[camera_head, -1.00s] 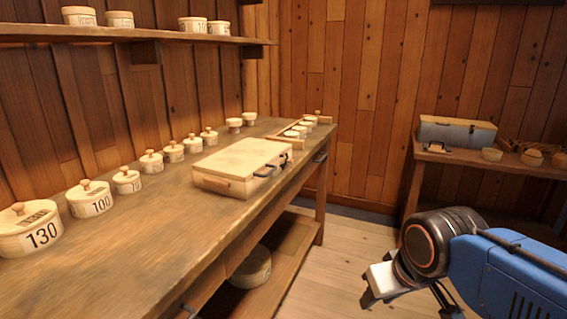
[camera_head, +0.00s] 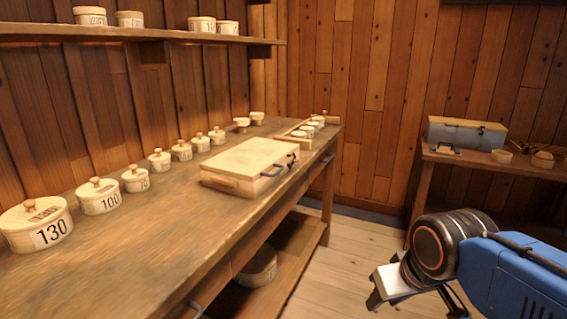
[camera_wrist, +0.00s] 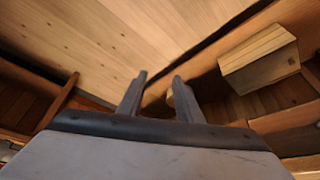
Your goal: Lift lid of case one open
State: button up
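A pale wooden case (camera_head: 243,161) lies flat on the long workbench, its lid shut, with dark fittings on its right side. A second case, blue-grey with a pale lid (camera_head: 466,131), stands shut on the side table at the right. No marking shows which is case one. My gripper (camera_head: 372,288) hangs over the floor at the lower right, apart from both cases. In the wrist view its two fingers (camera_wrist: 160,82) are spread with a gap between them and nothing held.
Several numbered round boxes (camera_head: 100,197) line the back of the workbench (camera_head: 150,245). A small tray (camera_head: 300,139) with round pieces sits at its far end. More round boxes stand on the wall shelf (camera_head: 165,36). The floor (camera_head: 350,250) between bench and side table (camera_head: 480,172) is clear.

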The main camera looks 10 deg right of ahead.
jog(key=shift+c, duration=0.8)
